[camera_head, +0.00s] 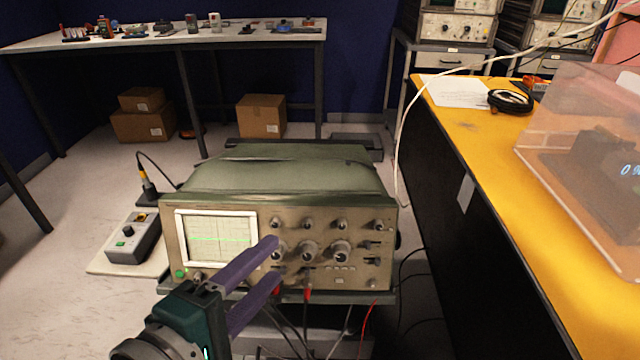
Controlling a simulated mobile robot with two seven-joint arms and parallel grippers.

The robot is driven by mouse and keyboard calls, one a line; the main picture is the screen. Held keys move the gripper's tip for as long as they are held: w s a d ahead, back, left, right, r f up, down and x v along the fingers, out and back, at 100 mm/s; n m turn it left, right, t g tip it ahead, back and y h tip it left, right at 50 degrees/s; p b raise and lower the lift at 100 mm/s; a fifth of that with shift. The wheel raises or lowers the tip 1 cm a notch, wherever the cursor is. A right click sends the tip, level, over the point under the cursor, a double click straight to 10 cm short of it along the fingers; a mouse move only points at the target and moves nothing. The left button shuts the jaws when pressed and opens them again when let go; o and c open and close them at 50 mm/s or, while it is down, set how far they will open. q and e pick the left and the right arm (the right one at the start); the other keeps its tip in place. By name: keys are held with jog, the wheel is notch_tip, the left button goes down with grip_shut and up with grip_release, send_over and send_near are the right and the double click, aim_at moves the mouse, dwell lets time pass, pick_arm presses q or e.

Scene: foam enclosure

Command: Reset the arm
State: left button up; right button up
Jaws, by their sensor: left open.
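My left gripper (277,262) reaches in from the bottom left. Its two purple fingers are apart with nothing seen between them, and they point up and right. The fingertips overlap the lower middle of the oscilloscope's front panel in the picture; I cannot tell whether they touch it. The oscilloscope (270,175) has a green case, a lit screen (215,240) with a flat green trace, and several knobs (341,251). The gripper hides part of its lower left panel. My right gripper is not in view.
A yellow-topped bench (470,130) runs along the right, with a clear plastic enclosure (590,150) on it. A grey control box (132,238) stands left of the oscilloscope. Cables hang below it, and a white cable (402,130) passes on its right. Cardboard boxes (261,115) lie behind.

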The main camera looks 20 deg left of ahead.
pick_arm(q)
jog(key=shift+s+r, duration=0.15)
jog(key=shift+s, duration=0.35)
jog(key=s+d+r+m+g+h+p, duration=0.4)
jog(key=d+r+m, duration=0.15)
jog(key=m, duration=0.55)
jog(key=s+a+r+m+g+y+p, duration=0.3)
jog(key=s+a+r+m+g+y, duration=0.15)
jog(key=s+a+m+g, duration=0.4)
jog(key=s+r+t+y+p, duration=0.1)
jog(key=s+r+p, duration=0.2)
jog(key=r+p, duration=3.4)
jog(key=shift+a+p, duration=0.2)
jog(key=shift+p, duration=0.2)
jog(key=shift+f+m, duration=0.1)
jog(key=shift+m, duration=0.15)
